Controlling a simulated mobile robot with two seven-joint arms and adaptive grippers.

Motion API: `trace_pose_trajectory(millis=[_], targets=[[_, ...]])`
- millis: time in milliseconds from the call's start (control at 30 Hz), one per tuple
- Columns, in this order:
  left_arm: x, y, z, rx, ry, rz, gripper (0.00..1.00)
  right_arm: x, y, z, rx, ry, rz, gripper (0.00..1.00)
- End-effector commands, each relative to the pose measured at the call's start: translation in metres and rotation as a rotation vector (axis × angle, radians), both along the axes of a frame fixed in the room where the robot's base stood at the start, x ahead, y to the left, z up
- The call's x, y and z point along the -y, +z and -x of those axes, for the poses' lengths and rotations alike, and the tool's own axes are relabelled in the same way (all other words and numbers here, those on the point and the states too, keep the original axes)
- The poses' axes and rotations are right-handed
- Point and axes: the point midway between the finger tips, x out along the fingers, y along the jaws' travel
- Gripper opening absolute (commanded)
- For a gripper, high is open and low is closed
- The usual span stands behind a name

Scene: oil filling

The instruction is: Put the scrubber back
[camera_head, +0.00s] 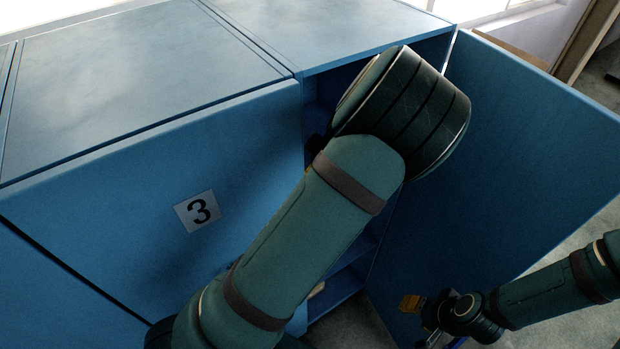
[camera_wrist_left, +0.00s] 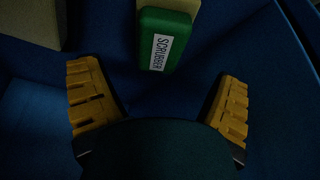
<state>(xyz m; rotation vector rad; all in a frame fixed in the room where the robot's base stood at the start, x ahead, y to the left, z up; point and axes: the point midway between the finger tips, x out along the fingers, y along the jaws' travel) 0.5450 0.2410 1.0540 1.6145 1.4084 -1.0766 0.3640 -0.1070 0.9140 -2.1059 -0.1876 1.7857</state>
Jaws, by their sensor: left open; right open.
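The scrubber (camera_wrist_left: 160,42), a green block with a white "SCRUBBER" label and a pale part at its far end, is on a dark blue surface in the left wrist view. My left gripper (camera_wrist_left: 157,78) is open, its yellow fingers on either side of the scrubber's near end and apart from it. In the head view my left arm reaches into the open blue cabinet (camera_head: 380,40), and its gripper is hidden there. My right gripper (camera_head: 425,312) is at the lower right, in front of the open door, and looks empty.
The cabinet's open door (camera_head: 530,150) stands to the right of my left arm. A closed door marked 3 (camera_head: 240,170) is to the left. A pale block (camera_wrist_left: 35,20) lies left of the scrubber. Lower shelves (camera_head: 340,288) show behind my arm.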

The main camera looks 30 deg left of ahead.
Motion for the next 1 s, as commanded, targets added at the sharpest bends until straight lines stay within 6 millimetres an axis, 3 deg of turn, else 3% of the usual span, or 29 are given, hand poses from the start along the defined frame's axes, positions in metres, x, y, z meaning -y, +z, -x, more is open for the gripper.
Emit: trace_pose_trajectory(millis=[100,333,1000], targets=[[0.010,0.024,0.000,0.003,-0.003,0.000,0.91,0.000,0.002,0.000,0.000,0.000,0.000,0.47],[0.021,0.051,0.002,0.001,-0.002,0.000,0.91,0.000,0.004,0.000,0.000,0.001,0.000,0.47],[0.023,0.057,0.003,0.000,-0.001,0.000,0.91,0.000,0.004,0.000,-0.001,0.001,0.000,0.47]])
